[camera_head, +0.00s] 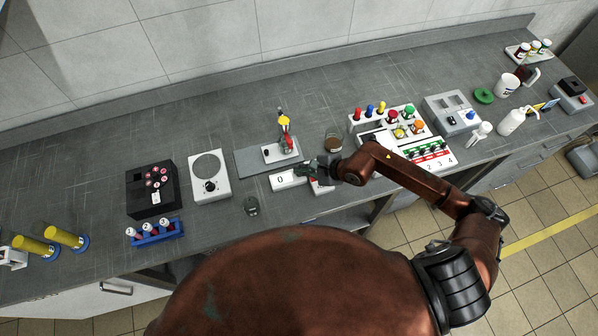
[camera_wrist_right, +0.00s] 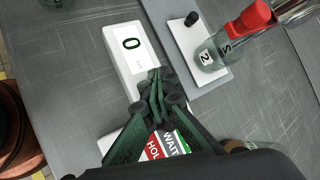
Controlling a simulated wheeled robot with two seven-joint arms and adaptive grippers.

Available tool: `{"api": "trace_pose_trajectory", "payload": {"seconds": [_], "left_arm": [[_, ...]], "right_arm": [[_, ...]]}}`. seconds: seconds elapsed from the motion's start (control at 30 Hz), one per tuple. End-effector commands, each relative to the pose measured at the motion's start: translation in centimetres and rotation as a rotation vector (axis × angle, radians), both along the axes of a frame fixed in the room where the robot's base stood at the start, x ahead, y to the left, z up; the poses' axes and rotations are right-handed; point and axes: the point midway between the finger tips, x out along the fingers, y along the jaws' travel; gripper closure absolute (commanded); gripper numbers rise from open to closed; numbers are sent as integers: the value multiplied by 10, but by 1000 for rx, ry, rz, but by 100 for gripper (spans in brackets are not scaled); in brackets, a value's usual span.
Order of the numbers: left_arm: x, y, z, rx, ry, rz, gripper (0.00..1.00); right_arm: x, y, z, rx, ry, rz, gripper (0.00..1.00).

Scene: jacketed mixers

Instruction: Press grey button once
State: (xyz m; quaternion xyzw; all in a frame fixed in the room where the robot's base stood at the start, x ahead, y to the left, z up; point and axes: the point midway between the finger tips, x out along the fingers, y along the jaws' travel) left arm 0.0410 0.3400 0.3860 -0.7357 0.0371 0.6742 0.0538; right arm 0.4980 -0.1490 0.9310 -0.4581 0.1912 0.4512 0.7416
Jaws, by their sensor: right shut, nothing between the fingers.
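A white box (camera_head: 283,181) with a black digit 0 stands near the counter's front edge; it also shows in the wrist view (camera_wrist_right: 120,43). My right gripper (camera_head: 306,171) is at the box's right end, with its green and black fingers shut and empty. In the wrist view its fingertips (camera_wrist_right: 155,82) overlap the box below the digit. I cannot make out a grey button; the fingers hide that part of the box. I cannot tell whether they touch it. My left gripper is not in view.
Behind the box is a white stand (camera_head: 280,151) with a red-capped bottle (camera_wrist_right: 228,38). A brown jar (camera_head: 333,143), a clear glass (camera_head: 251,206) and a white dial unit (camera_head: 210,177) are nearby.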

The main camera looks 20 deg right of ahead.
Motion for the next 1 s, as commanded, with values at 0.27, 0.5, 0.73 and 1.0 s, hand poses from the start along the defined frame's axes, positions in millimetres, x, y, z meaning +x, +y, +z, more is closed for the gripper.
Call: {"api": "trace_pose_trajectory", "payload": {"seconds": [0.27, 0.5, 0.73, 1.0], "left_arm": [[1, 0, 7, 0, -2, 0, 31], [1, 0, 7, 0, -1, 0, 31], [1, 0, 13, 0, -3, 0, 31], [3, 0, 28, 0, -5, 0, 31]], "right_arm": [[0, 0, 14, 0, 0, 0, 100], [0, 0, 13, 0, 0, 0, 100], [0, 0, 23, 0, -1, 0, 100], [0, 0, 50, -1, -2, 1, 100]]}}
